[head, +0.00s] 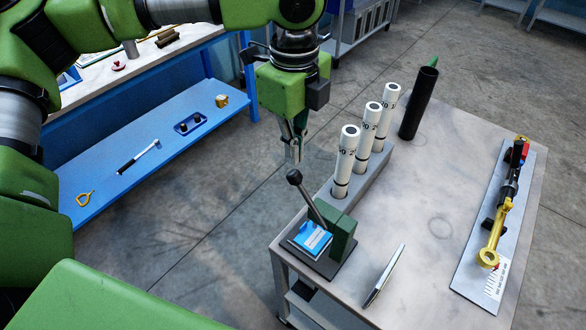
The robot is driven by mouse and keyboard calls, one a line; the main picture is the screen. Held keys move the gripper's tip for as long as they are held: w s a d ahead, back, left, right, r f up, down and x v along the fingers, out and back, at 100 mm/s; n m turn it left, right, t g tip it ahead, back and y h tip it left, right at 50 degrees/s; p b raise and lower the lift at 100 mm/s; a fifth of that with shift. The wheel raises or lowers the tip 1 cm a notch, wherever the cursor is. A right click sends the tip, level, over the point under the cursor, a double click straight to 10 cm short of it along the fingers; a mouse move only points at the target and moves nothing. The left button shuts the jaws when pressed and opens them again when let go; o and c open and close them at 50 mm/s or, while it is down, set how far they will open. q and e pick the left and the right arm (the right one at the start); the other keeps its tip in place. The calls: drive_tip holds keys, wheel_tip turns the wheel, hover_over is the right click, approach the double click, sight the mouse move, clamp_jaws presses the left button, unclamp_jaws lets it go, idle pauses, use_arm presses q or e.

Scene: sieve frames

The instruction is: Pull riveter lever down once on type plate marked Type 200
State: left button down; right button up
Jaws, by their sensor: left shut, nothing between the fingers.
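The riveter (340,236) is a small dark green block on a dark base at the near left corner of the grey table. Its lever (307,198) is a grey rod with a black ball knob, tilted up and to the left. A blue and white plate (311,239) lies on the base beside the block; its marking is too small to read. My left gripper (294,160) points down with its fingers shut and empty, just above the knob in the picture. I cannot tell whether it touches the knob. My right gripper is not in view.
Three white marked tubes (346,160) stand in a grey rack (375,165) behind the riveter. A black cylinder (418,104) stands farther back. A thin panel (385,274) is at the front. A yellow and black tool (493,240) lies at right. The table's middle is clear.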

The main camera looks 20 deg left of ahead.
sight(293, 172)
use_arm(q)
drive_tip(key=shift+f, duration=0.1)
idle(0.5)
drive_tip(key=shift+f+p, duration=0.4)
drive_tip(key=shift+f, duration=1)
drive_tip(key=shift+a, duration=0.1)
